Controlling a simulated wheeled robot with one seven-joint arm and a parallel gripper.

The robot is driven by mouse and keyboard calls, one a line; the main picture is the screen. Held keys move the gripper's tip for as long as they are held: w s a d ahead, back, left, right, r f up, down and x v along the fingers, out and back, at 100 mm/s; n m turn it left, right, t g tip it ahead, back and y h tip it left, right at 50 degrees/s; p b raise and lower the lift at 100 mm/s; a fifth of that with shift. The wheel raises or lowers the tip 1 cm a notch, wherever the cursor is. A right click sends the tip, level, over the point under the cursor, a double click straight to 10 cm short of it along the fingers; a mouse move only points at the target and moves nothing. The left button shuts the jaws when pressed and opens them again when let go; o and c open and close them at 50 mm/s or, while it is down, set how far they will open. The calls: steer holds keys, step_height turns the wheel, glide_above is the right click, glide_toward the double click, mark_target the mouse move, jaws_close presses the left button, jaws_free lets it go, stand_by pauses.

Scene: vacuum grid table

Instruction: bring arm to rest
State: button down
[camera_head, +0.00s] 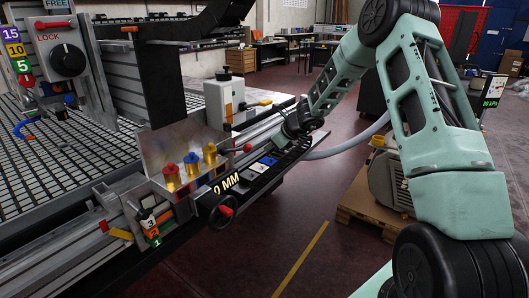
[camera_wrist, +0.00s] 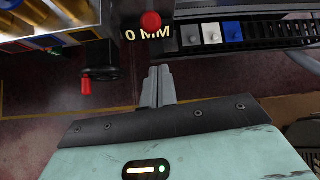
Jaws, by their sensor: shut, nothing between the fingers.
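My arm reaches over from the right in the head view, bent at a high elbow, with its wrist low beside the vacuum grid table (camera_head: 75,150). My gripper (camera_wrist: 158,72) is shut and empty in the wrist view, its two grey fingers pressed together. The fingers point toward the black rail marked "0 MM" (camera_wrist: 265,32) and appear apart from it. In the head view the fingertips are too small and dark to make out. The rail (camera_head: 262,172) runs along the table's front right edge.
A red knob (camera_wrist: 150,20) lies above the fingertips in the wrist view. A red-handled crank (camera_wrist: 86,87) sticks out at left. Brass knobs (camera_head: 190,163) stand on a metal bracket. A grey pump (camera_head: 388,180) sits on a pallet at right. Open floor lies in front.

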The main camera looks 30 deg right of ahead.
steer(key=shift+s+d+r, duration=0.15)
steer(key=shift+s+r, duration=0.25)
steer(key=shift+r, duration=0.1)
